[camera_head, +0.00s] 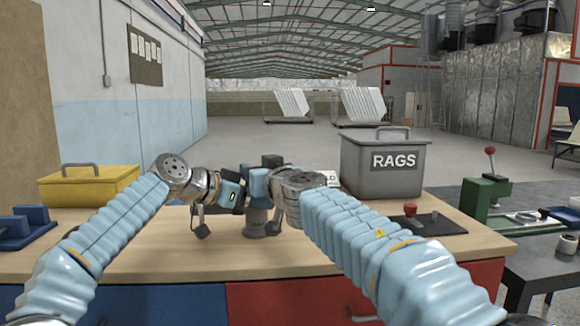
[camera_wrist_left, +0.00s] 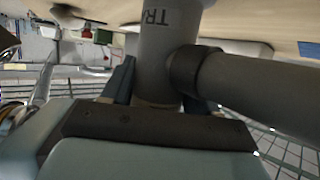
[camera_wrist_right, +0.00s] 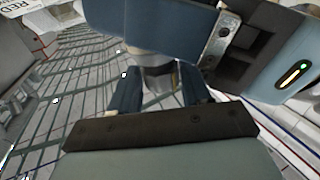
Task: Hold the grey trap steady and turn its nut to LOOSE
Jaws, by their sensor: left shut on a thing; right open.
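The grey trap (camera_head: 257,218) stands upright on the workbench between my two grippers, partly hidden by them in the head view. In the left wrist view the trap's body (camera_wrist_left: 160,50) carries a label whose visible letters read "TRA". A dark ring-shaped nut (camera_wrist_left: 194,72) sits where the side pipe (camera_wrist_left: 260,88) leaves the body. My left gripper (camera_head: 238,193) is shut on the trap's body. My right gripper (camera_head: 252,183) is open close by; in its wrist view a grey part with a dark band (camera_wrist_right: 159,78) shows between its fingers. Nut markings are not readable.
A grey RAGS bin (camera_head: 383,165) stands at the right rear of the bench, with a dark plate with a red knob (camera_head: 411,210) before it. A yellow box (camera_head: 88,188) and blue fixture (camera_head: 22,226) are at left. The front strip of bench (camera_head: 190,262) is clear.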

